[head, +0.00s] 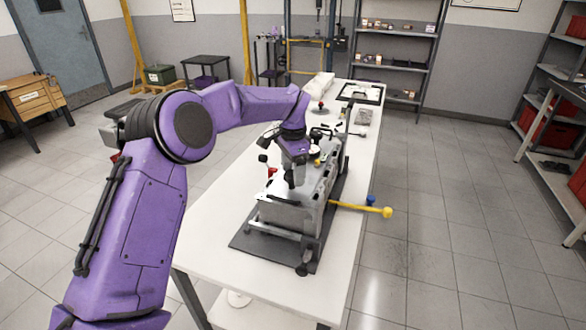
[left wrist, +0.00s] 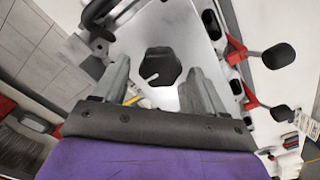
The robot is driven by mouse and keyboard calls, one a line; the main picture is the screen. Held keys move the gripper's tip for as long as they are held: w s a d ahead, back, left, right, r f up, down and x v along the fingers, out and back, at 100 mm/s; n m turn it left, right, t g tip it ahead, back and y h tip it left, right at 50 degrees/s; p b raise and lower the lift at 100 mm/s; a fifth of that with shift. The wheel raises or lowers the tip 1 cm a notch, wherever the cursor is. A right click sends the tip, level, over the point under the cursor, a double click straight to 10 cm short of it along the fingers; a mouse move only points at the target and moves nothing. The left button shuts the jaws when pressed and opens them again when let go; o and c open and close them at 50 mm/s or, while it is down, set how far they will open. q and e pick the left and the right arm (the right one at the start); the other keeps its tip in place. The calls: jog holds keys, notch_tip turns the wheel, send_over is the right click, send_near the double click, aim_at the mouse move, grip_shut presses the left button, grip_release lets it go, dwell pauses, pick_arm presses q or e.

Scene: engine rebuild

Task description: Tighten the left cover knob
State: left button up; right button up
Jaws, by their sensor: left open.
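The grey engine (head: 292,214) stands on a dark mat (head: 245,240) on the white table. My left gripper (head: 292,179) is over the near part of the engine, pointing down. In the left wrist view a black lobed knob (left wrist: 160,66) sits on the pale cover (left wrist: 185,38). My left gripper (left wrist: 159,78) is open there, with one finger on each side of the knob and visible gaps between. Whether the fingertips reach down to the knob's height I cannot tell. In the head view the gripper hides this knob. My right gripper is not in view.
A yellow-handled rod (head: 360,208) sticks out to the right of the engine, with a blue knob (head: 371,200) near it. Red clamps with black handles (left wrist: 277,56) stand beside the cover. The near end of the table (head: 225,285) is clear.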

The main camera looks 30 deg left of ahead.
pick_arm(q)
jog(key=shift+c, duration=0.3)
jog(key=c, duration=1)
